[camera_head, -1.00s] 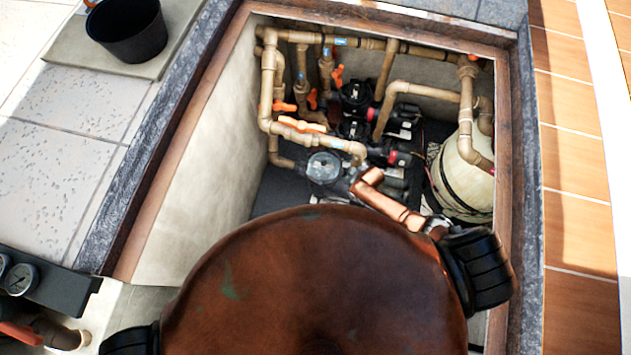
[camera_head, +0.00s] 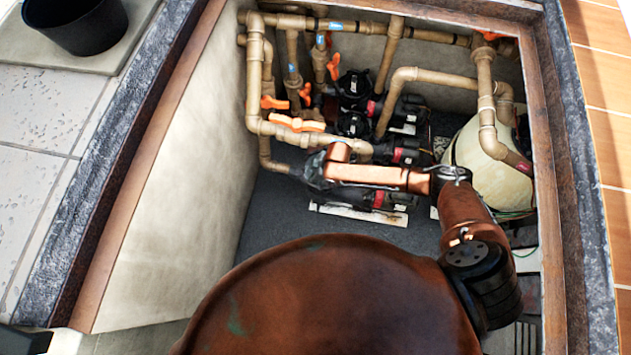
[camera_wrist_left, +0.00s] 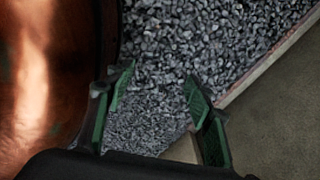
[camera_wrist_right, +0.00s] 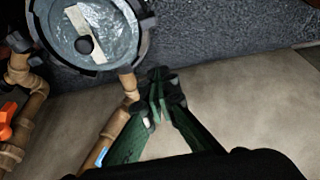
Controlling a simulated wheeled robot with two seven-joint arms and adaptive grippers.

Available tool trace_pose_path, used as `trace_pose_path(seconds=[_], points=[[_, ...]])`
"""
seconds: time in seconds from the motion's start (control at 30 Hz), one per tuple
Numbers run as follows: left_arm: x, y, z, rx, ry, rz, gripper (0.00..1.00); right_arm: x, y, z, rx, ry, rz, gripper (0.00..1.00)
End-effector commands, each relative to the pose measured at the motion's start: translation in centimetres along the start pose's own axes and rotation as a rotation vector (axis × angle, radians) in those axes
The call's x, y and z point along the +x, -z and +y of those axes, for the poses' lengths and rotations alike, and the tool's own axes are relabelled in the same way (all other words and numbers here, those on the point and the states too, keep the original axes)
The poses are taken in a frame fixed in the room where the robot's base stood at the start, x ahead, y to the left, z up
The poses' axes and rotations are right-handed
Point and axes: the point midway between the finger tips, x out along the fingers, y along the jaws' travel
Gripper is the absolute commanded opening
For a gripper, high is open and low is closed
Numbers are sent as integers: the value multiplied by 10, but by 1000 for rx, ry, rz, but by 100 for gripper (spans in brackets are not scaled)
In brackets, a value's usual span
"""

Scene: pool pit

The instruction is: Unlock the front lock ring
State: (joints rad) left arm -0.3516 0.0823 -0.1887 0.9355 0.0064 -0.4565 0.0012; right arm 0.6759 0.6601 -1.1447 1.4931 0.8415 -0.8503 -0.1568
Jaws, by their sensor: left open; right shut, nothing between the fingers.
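The front lock ring (camera_wrist_right: 66,61) shows in the right wrist view as a dark ring around a clear round lid (camera_wrist_right: 100,38), with a small tab on its right side. My right gripper (camera_wrist_right: 160,82) is shut and empty, its fingertips just below and right of the ring, apart from it in the picture; contact cannot be told. In the head view my right gripper (camera_head: 314,172) covers the lid and ring of the front pump (camera_head: 370,200). My left gripper (camera_wrist_left: 159,76) is open and empty over grey gravel in the left wrist view, outside the head view.
Tan pipes (camera_head: 253,90) with orange valve handles (camera_head: 297,123) stand behind and left of the pump. More pumps (camera_head: 353,88) are behind it. A cream tank (camera_head: 480,165) stands at the right. Pit walls (camera_head: 190,170) enclose the space; dark floor shows in front.

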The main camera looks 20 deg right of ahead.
Motion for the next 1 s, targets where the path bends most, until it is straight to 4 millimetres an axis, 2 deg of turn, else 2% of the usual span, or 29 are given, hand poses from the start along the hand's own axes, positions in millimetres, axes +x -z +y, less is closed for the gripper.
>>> trace_pose_path(seconds=[0.03,0.1,0.6,0.63,0.73,1.0], points=[[1,7,0,-4,0,1,49,12,-2,-1,1,3,-2,0],[-3,17,0,-9,-1,3,49,22,-1,-2,1,4,0,0],[-43,79,-3,-40,-4,6,49,84,-1,-1,1,1,0,0],[-44,79,-3,-40,-4,5,49,78,-11,1,2,-1,-3,0],[-46,81,-4,-41,-4,5,49,71,-24,1,1,-1,-1,0],[-50,86,-4,-43,-4,8,49,65,-38,0,1,0,1,0]])
